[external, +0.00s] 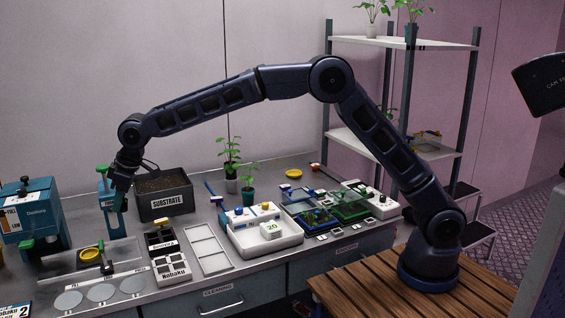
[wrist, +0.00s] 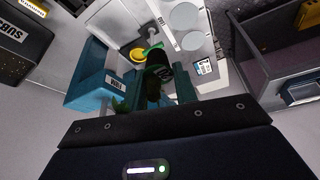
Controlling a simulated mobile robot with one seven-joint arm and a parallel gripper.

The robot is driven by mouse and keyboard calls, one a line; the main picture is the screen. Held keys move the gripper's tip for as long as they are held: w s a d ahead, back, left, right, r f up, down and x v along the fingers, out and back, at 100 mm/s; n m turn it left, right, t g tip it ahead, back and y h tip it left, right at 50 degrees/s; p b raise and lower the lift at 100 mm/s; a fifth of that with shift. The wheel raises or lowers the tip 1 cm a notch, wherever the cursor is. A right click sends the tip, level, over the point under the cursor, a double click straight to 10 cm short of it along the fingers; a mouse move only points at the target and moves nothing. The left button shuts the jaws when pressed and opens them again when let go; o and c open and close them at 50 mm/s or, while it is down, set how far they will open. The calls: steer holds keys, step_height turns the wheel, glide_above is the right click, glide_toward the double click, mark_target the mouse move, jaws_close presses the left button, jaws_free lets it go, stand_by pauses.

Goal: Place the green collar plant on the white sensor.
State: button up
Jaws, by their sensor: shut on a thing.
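My gripper (wrist: 163,78) is shut on a dark pot with a green collar (wrist: 157,65), the green collar plant. In the external view my gripper (external: 119,198) points down at the left of the bench, beside a blue box (external: 105,215); the held plant is hard to make out there. Which device is the white sensor is not clear. A white device with a display reading 20 (external: 262,240) stands at mid bench. Pale round discs (external: 103,293) lie at the front left and also show in the wrist view (wrist: 186,16).
A dark substrate bin (external: 163,208) stands just right of my gripper. A teal machine (external: 32,215) is at the far left. A yellow dish (external: 90,254) lies near the discs. A white empty frame (external: 208,249) lies at mid bench.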

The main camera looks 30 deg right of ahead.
steer(key=w+d+r+m, duration=0.1)
steer(key=w+d, duration=0.1)
steer(key=d, duration=0.4)
steer(key=w+d+r, duration=0.2)
steer(key=d, duration=0.3)
steer(key=m+t+h, duration=0.1)
steer(key=m+t, duration=0.1)
steer(key=m, duration=0.3)
glide_above(265, 224)
steer(key=s, duration=0.1)
steer(key=f, duration=1.4)
steer(key=d+f, duration=0.1)
steer(key=f, duration=0.6)
steer(key=shift+s, duration=0.1)
steer(key=o, duration=0.6)
steer(key=shift+f, duration=0.1)
steer(key=o, duration=0.3)
steer(key=shift+o, duration=0.2)
